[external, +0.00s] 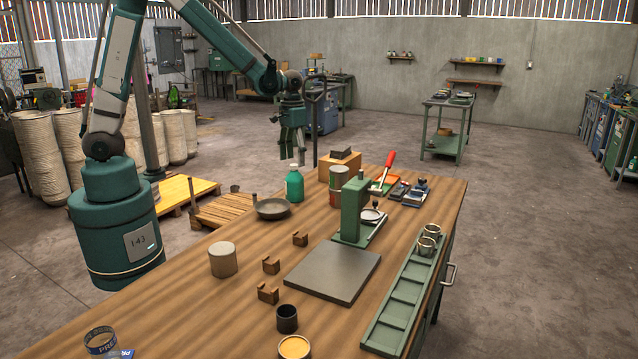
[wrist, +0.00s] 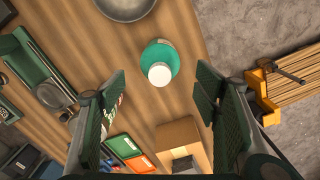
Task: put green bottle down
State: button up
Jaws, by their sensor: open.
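The green bottle (external: 294,184) stands upright on the wooden workbench (external: 215,294), near its far left edge. It has a white cap, and in the wrist view the bottle (wrist: 160,62) is seen from above, cap toward the camera. My gripper (external: 291,161) is above the bench, over the bottle's top. In the wrist view my gripper (wrist: 165,95) has its two dark fingers wide apart with nothing held between them. The bottle shows just beyond the gap between the fingertips, apart from both fingers.
A shallow grey bowl (external: 272,209) sits beside the bottle. A cardboard box (external: 339,168), a can (external: 339,177) and a green press (external: 355,206) stand to its right. A grey plate (external: 333,270) lies nearer.

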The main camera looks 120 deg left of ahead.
jog(key=shift+r, duration=1.4)
jog(key=shift+w+d, duration=0.1)
jog(key=shift+w+d+r, duration=0.1)
jog(key=shift+d+r, duration=0.05)
jog(key=shift+d, duration=0.05)
jog(key=w+d+r+m+t, duration=0.15)
jog(key=d+r, duration=0.25)
jog(key=d, duration=0.5)
jog(key=w+d+r+m+y, duration=0.15)
jog(key=d+r, duration=0.25)
jog(key=d, duration=0.4)
jog(key=w+d+r+m+t, duration=0.1)
jog(key=w+d+r+m, duration=0.25)
jog(key=d, duration=0.55)
jog(key=s+d+r+m+t, duration=0.1)
jog(key=s+d+m, duration=0.1)
jog(key=d, duration=0.6)
jog(key=s+d+r+m+t+h, duration=0.1)
jog(key=s+d, duration=0.3)
jog(key=d, duration=0.5)
jog(key=s+d+r+m+t, duration=0.1)
jog(key=s+d+m+t, duration=0.1)
jog(key=d, duration=0.6)
jog(key=shift+s+d+r+m+t, duration=0.2)
jog(key=shift+s+r+m+t, duration=0.2)
jog(key=shift+s+m, duration=0.25)
